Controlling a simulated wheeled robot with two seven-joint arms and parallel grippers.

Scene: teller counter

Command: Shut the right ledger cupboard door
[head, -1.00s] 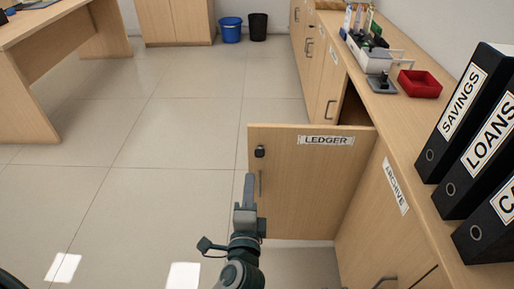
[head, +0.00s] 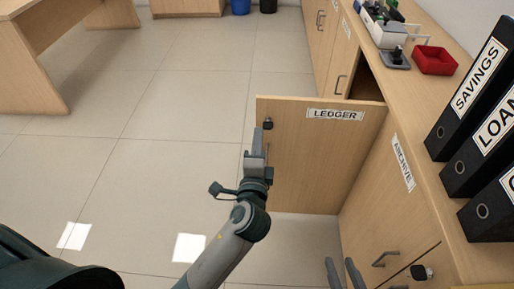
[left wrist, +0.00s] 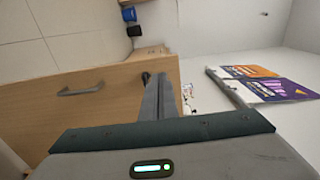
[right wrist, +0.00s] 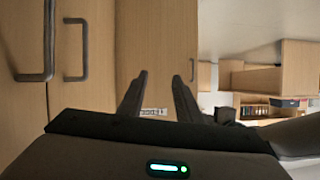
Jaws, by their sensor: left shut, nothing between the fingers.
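The LEDGER door (head: 325,160) is a light wood panel standing wide open, jutting out from the cabinet row across the floor. A dark lock knob (head: 267,124) sits near its free edge. My left gripper (head: 257,135) is shut and empty at that free edge, its fingers just below the knob and covering the handle in the head view. In the left wrist view the door's handle (left wrist: 82,89) shows left of the fingers (left wrist: 168,98). I cannot tell whether they touch the door. My right gripper (head: 345,268) is open and empty, low beside the nearer cabinet front.
The ARCHIVE cupboard (head: 385,205) is closed beside the ledger opening. The counter top bears black binders (head: 470,90), a red tray (head: 435,60) and a stationery holder (head: 397,35). A desk (head: 50,60) stands far left. The tiled floor (head: 170,120) between is clear.

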